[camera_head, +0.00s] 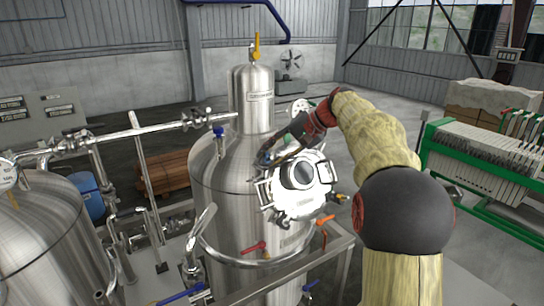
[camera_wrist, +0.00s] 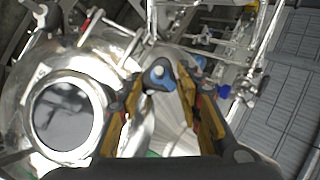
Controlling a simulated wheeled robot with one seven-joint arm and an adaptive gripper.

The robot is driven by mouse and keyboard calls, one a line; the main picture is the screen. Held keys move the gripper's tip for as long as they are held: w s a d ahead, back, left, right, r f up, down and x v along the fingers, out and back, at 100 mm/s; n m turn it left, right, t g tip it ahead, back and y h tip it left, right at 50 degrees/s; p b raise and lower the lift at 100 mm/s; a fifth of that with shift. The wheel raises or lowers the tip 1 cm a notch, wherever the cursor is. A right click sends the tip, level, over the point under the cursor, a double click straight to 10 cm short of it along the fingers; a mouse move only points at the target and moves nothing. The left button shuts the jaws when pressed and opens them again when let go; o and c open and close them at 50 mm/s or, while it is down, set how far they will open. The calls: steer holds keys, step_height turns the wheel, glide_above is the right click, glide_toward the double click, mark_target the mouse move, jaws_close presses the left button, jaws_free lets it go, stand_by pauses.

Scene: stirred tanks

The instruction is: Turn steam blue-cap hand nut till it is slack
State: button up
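A grey hand nut with a round blue cap (camera_wrist: 158,76) shows in the wrist view, between and slightly past the fingertips of my gripper (camera_wrist: 160,92). The two yellow-padded fingers stand apart, one on each side of the nut. I see a gap at the fingers, and cannot tell whether either touches it. In the head view my gripper (camera_head: 268,157) is at the upper left edge of the round hatch (camera_head: 303,174) on the steel tank (camera_head: 215,180). The nut itself cannot be made out there; my gripper and arm cover that spot.
The hatch's round glass (camera_wrist: 66,114) lies left of my fingers in the wrist view. A pipe with a blue-handled valve (camera_head: 218,132) runs left from the tank. Red (camera_head: 252,247) and orange (camera_head: 324,222) handles sit below the hatch. A green-framed filter press (camera_head: 490,160) stands right.

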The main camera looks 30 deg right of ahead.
steer(key=shift+o, duration=0.9)
steer(key=shift+f, duration=0.1)
steer(key=shift+s+d+r, duration=0.1)
steer(key=shift+s+r, duration=0.05)
steer(key=shift+r, duration=0.1)
steer(key=v, duration=1.1)
steer(key=shift+d, duration=0.2)
